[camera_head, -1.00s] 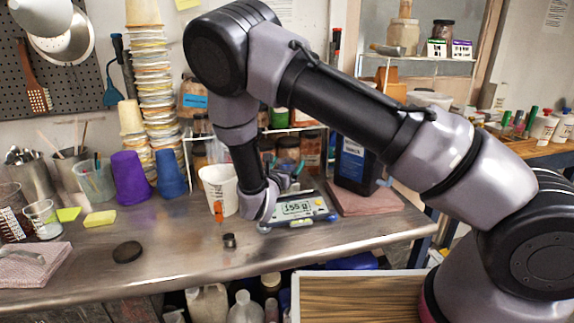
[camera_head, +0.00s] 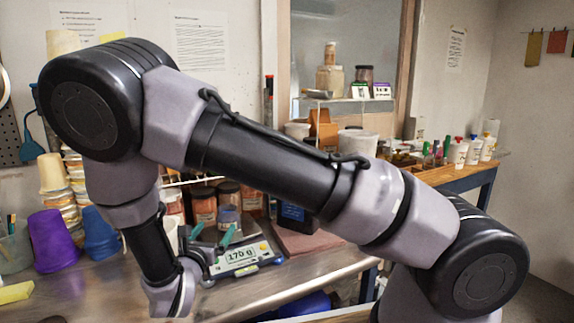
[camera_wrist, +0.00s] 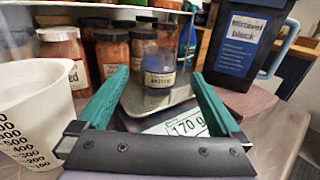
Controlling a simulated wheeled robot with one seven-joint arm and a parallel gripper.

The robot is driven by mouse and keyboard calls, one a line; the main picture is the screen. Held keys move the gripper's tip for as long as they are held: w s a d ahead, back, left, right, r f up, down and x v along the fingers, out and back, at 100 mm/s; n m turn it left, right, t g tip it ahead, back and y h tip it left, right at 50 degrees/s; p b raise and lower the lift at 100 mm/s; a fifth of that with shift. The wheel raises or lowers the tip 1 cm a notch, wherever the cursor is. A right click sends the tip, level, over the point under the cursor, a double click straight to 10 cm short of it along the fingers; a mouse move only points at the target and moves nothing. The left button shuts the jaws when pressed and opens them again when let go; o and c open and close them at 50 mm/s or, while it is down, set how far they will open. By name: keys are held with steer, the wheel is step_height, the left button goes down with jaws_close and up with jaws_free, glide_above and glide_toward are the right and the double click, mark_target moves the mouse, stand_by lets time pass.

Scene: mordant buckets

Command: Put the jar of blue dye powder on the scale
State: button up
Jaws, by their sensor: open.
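The jar of blue dye powder (camera_wrist: 160,63), clear with a pale label, stands upright on the pan of the scale (camera_wrist: 135,103) in the wrist view. In the head view the jar (camera_head: 229,217) is partly behind my gripper, and the scale (camera_head: 243,255) reads 170 g. My gripper (camera_wrist: 160,76) is open, its two teal fingers spread with a visible gap on each side of the jar. In the head view my gripper (camera_head: 213,234) is low at the scale's left side. The depth between fingertips and jar is hard to judge.
Jars of brown and orange powder (camera_wrist: 112,50) stand close behind the scale. A white measuring beaker (camera_wrist: 36,110) is close on the left. A dark jug (camera_wrist: 243,40) stands at the right. Purple (camera_head: 54,240) and blue cups (camera_head: 100,232) are farther left.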

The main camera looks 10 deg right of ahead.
steer(key=s+d+r+m+g+h, duration=0.2)
steer(key=d+r+m+g, duration=0.5)
steer(key=d+m, duration=0.4)
steer(key=s+d+r+m+g+h, duration=0.1)
steer(key=d+r+m+g, duration=0.7)
steer(key=d, duration=0.6)
steer(key=s+d+r+m+t+y, duration=0.2)
steer(key=s+r+m+y, duration=0.3)
steer(key=r+m, duration=0.3)
steer(key=s+d+r+m+t+y, duration=0.3)
steer(key=s+r+m+y, duration=0.2)
steer(key=s+r+m, duration=0.2)
steer(key=r+m, duration=0.1)
steer(key=m, duration=0.1)
steer(key=shift+s+r+m+y, duration=0.15)
steer(key=shift+s+m+y, duration=0.15)
steer(key=shift+s, duration=0.05)
steer(key=shift+c, duration=0.3)
